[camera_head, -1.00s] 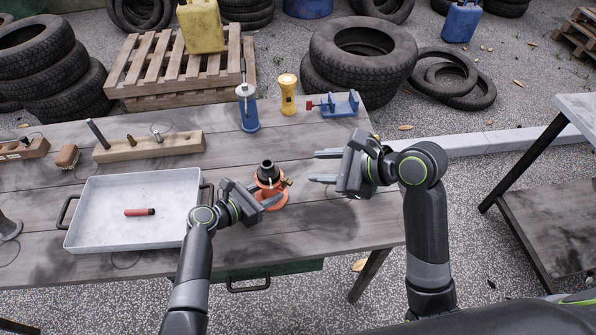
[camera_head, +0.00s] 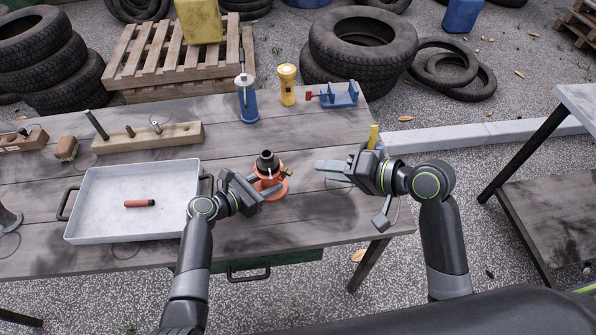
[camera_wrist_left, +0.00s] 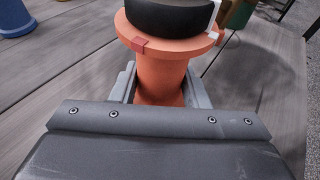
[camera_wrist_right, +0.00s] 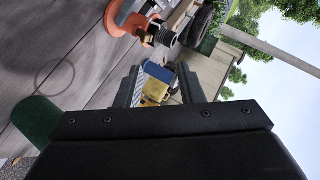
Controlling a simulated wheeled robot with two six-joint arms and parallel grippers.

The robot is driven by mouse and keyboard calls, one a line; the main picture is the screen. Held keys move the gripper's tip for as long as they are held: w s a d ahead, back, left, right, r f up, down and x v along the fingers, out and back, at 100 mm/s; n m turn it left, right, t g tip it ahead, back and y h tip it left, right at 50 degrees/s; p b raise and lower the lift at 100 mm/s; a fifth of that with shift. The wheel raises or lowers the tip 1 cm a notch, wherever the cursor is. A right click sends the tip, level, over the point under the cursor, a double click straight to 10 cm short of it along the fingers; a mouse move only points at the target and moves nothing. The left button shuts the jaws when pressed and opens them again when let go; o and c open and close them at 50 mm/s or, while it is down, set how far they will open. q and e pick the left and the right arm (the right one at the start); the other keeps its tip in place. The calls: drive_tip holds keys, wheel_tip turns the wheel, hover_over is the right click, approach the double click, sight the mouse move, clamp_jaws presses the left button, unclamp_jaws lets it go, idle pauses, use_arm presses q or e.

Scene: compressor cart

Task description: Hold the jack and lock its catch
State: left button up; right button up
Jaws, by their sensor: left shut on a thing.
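The jack (camera_head: 268,163) is orange with a black top and stands upright on the bench, right of the tray. My left gripper (camera_head: 264,190) is shut on its orange body, below the flange; the left wrist view shows the fingers either side of the body (camera_wrist_left: 160,82). A red mark (camera_wrist_left: 140,43) and a white mark (camera_wrist_left: 212,34) show at the flange. A brass fitting on the jack's side (camera_wrist_right: 150,36), perhaps the catch, shows in the right wrist view. My right gripper (camera_head: 325,171) is rolled over, open and empty, to the right of the jack and apart from it.
A grey tray (camera_head: 85,205) holding a red-handled piece is left of the jack. A wooden block (camera_head: 165,142), a blue bottle-like tool (camera_head: 247,105), a yellow torch-like object (camera_head: 287,88) and a blue vise (camera_head: 340,95) stand farther back.

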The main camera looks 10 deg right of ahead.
sight(289, 171)
drive_tip(key=w+a+f+n, duration=0.1)
drive_tip(key=a+f+n, duration=0.1)
drive_tip(key=n, duration=0.2)
drive_tip(key=w+a+f+n, duration=0.2)
drive_tip(key=n, duration=0.3)
drive_tip(key=w+a+f+n+t, duration=0.1)
drive_tip(key=w+a+f+n, duration=0.1)
drive_tip(key=f+n, duration=0.1)
drive_tip(key=shift+w+a+n+y, duration=0.2)
drive_tip(key=shift+a+n+y, duration=0.1)
drive_tip(key=shift+n, duration=0.4)
drive_tip(key=shift+d+r, duration=0.1)
drive_tip(key=shift+c, duration=0.4)
clamp_jaws()
